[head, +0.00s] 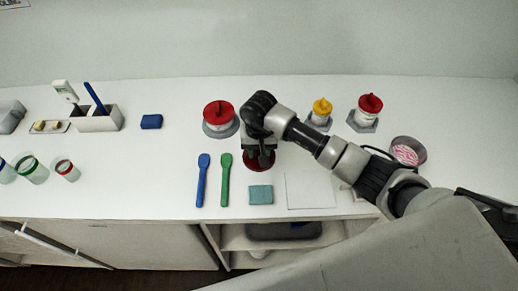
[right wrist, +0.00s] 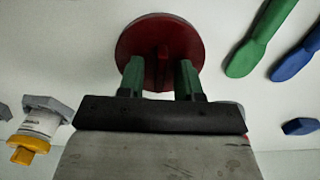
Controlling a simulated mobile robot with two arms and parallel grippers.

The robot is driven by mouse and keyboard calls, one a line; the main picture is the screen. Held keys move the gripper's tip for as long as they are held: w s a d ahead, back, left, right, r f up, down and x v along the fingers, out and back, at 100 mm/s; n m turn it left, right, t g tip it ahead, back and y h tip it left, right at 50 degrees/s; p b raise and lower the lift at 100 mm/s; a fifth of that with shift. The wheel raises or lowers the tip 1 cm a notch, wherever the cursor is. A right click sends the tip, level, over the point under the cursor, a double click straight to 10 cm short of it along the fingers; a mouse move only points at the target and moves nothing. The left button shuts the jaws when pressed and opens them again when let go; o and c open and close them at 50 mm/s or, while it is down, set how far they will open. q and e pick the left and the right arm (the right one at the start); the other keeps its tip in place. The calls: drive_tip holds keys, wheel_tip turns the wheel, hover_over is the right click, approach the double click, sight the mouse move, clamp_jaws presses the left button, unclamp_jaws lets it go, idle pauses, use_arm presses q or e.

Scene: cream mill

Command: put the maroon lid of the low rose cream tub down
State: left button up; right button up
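The maroon lid (head: 261,167) is a round disc with a raised fin-like handle. It appears to lie flat on the white counter, below my right gripper (head: 259,153), which partly covers it in the head view. In the right wrist view the lid (right wrist: 160,28) shows beyond the fingers. My right gripper (right wrist: 161,75) has its green-tipped fingers apart, one on each side of the handle, with gaps visible. A low round grey tub (head: 422,145) with pink-and-white contents stands uncovered at the right. My left gripper is not in view.
A blue spatula (head: 202,180) and green spatula (head: 226,180) lie left of the lid. A teal block (head: 260,195) and a white square (head: 311,191) lie near the front edge. Red-lidded (head: 218,114), yellow-topped (head: 321,110) and another red-topped container (head: 370,105) stand behind.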

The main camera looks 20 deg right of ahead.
sight(259, 152)
drive_tip(key=shift+r, duration=0.1)
drive_tip(key=shift+r, duration=0.2)
wheel_tip(259, 152, up, 12)
drive_tip(key=b, duration=0.3)
drive_tip(key=shift+f, duration=0.15)
drive_tip(key=shift+f, duration=0.1)
